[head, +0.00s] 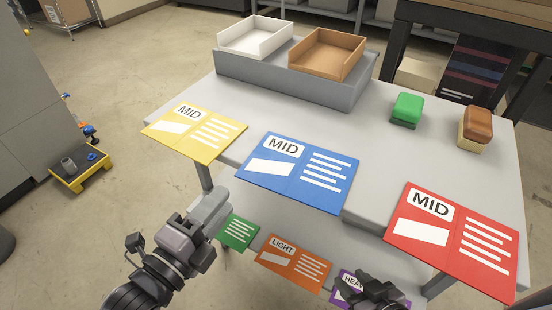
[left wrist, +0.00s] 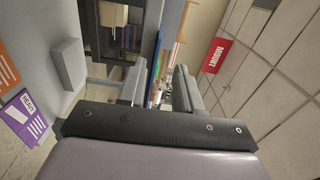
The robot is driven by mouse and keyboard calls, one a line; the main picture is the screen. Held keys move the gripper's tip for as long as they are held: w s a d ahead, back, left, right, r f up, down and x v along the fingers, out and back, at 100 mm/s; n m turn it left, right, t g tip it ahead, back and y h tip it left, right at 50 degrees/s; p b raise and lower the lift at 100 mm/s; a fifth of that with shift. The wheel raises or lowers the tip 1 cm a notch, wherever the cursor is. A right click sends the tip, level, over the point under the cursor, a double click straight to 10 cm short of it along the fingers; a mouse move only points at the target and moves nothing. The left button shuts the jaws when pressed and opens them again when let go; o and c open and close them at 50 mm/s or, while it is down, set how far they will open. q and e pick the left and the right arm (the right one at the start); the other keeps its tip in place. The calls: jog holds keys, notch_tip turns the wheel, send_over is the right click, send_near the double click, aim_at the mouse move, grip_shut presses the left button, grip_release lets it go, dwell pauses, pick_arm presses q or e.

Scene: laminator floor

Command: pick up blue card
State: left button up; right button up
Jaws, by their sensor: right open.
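The blue card (head: 298,172), marked MID, lies flat at the front edge of the grey table, between the yellow and red cards. Its near edge reaches out past the tabletop. My left gripper (head: 212,208) is in front of the table, below and left of the blue card, apart from it. In the left wrist view its two fingers (left wrist: 158,92) stand apart, and a thin blue strip, likely the blue card edge-on, shows between them. My right gripper (head: 376,287) is at the bottom, open, in front of the purple card, partly cut off by the frame.
The yellow card (head: 196,132) and red card (head: 452,240) flank it. Green (head: 238,232), orange (head: 292,264) and purple (head: 345,286) cards lie lower down. White (head: 255,38) and brown (head: 328,55) trays stand on a raised block. Green (head: 407,107) and brown (head: 476,125) blocks stand right.

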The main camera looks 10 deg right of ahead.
aim_at(275, 160)
pick_arm(q)
jog(key=x, duration=0.7)
jog(key=shift+d+f, duration=0.2)
jog(key=shift+d, duration=0.1)
jog(key=shift+s, duration=0.15)
jog(key=shift+c, duration=0.3)
grip_shut()
